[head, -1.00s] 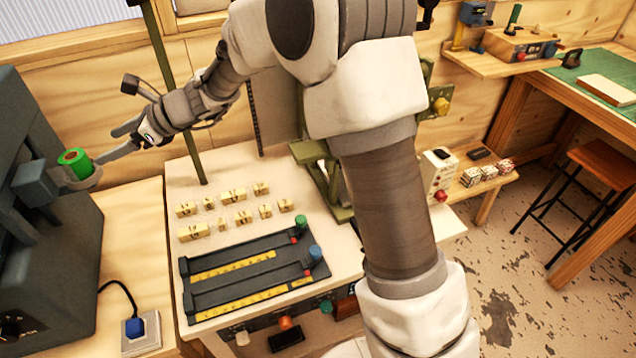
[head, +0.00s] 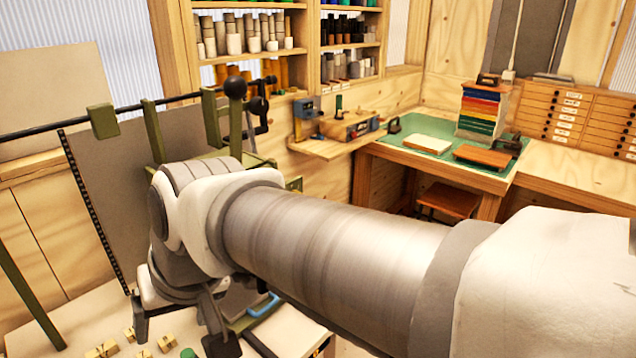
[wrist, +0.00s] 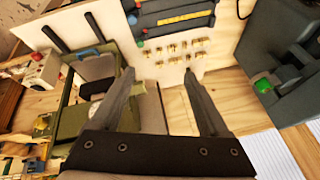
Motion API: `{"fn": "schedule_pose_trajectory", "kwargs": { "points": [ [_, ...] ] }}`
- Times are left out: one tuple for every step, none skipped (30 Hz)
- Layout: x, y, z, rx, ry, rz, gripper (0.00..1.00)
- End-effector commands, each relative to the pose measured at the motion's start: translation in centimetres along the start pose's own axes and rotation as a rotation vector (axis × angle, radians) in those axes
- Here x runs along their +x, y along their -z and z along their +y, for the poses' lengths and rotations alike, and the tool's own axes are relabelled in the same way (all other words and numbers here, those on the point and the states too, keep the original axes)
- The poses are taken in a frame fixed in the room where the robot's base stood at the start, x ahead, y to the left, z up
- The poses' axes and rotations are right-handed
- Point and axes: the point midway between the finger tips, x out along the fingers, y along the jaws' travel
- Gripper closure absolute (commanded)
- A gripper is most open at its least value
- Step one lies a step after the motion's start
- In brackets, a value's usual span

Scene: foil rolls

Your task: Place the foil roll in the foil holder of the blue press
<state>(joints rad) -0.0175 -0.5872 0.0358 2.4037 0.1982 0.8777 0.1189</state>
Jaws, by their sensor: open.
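A small green foil roll (wrist: 263,85) is at the front of a dark blue-grey press (wrist: 290,80) on the right of the wrist view. It appears to sit in that press's holder, but the contact is too small to make out. Both are outside the head view. My gripper (wrist: 158,72) is open, with nothing between its fingers. It is above the pale worktop, well apart from the roll. In the head view my gripper (head: 178,335) hangs at lower left, pointing down.
An olive-green press (head: 210,118) stands beside my arm. Brass type blocks (wrist: 176,52) and a dark rack with yellow strips (wrist: 180,18) lie on the worktop. Shelves of rolls (head: 245,35) line the back wall. A green-topped bench (head: 435,150) stands at right.

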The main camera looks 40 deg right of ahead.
Motion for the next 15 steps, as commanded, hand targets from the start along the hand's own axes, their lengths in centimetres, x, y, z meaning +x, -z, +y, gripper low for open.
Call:
{"fn": "schedule_pose_trajectory", "kwargs": {
  "points": [
    [-0.6, -0.8, 1.4, -0.050, -0.037, 0.023, 0.22],
    [-0.8, -1.2, 2.1, -0.079, -0.058, 0.030, 0.22],
    [-1.1, -1.6, 3.0, -0.112, -0.083, 0.039, 0.22],
    [-1.2, -1.9, 3.5, -0.132, -0.099, 0.044, 0.22],
    [-1.4, -2.1, 4.0, -0.149, -0.113, 0.048, 0.22],
    [-1.5, -2.3, 4.5, -0.169, -0.128, 0.052, 0.22],
    [-1.6, -2.5, 4.8, -0.179, -0.137, 0.055, 0.22],
    [-1.6, -2.6, 5.0, -0.187, -0.143, 0.057, 0.22],
    [-1.7, -2.7, 5.2, -0.195, -0.149, 0.057, 0.22],
    [-1.7, -2.7, 5.3, -0.199, -0.152, 0.057, 0.22],
    [-1.7, -2.7, 5.3, -0.201, -0.154, 0.057, 0.22],
    [-1.7, -2.7, 5.3, -0.201, -0.154, 0.057, 0.22],
    [-1.7, -2.7, 5.3, -0.201, -0.154, 0.057, 0.22],
    [-1.7, -2.7, 5.3, -0.201, -0.153, 0.057, 0.22],
    [-1.7, -2.7, 5.3, -0.200, -0.153, 0.057, 0.22]
  ]
}}
